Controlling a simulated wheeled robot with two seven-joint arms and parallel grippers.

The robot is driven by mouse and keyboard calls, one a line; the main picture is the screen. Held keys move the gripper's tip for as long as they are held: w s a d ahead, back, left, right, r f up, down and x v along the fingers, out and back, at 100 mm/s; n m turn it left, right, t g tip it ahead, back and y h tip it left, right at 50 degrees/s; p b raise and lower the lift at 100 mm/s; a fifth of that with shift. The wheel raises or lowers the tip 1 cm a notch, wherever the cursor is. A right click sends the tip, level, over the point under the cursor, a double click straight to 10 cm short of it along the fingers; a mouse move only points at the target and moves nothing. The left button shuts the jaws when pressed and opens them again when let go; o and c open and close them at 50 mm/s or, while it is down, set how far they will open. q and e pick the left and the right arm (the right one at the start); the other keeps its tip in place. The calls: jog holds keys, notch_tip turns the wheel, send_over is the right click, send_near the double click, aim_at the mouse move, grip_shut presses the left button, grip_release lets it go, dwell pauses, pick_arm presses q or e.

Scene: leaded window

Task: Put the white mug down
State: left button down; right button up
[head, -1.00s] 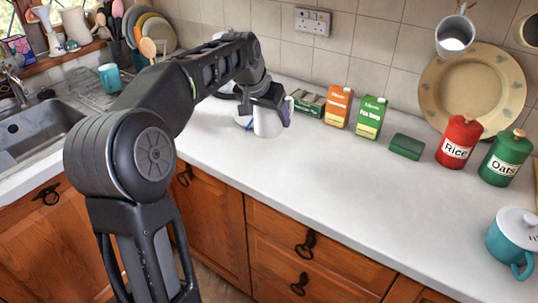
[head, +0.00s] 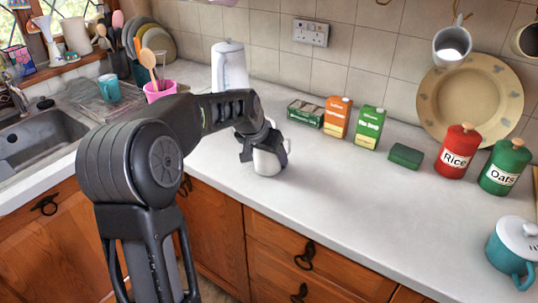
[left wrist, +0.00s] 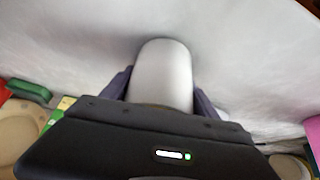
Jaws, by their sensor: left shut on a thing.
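The white mug (head: 267,162) is near the front edge of the worktop in the head view. My left gripper (head: 268,147) is shut on it from above and behind, with a dark finger on each side. In the left wrist view the mug (left wrist: 164,72) fills the space between the two fingers (left wrist: 161,92). Its upper part is hidden by the gripper in the head view. I cannot tell whether its base touches the worktop (head: 330,205). My right gripper is not in view.
A white jug or kettle (head: 229,66) stands behind my arm. A green box (head: 305,113), an orange carton (head: 336,117) and a green carton (head: 368,127) stand along the wall. Another white mug (head: 452,46) hangs at upper right. The worktop right of the held mug is clear.

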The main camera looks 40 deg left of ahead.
pick_arm(q)
jog(key=shift+f, duration=0.15)
jog(key=shift+c, duration=1)
grip_release()
jog(key=shift+s+r, duration=0.25)
jog(key=shift+r, duration=0.35)
jog(key=v, duration=1.1)
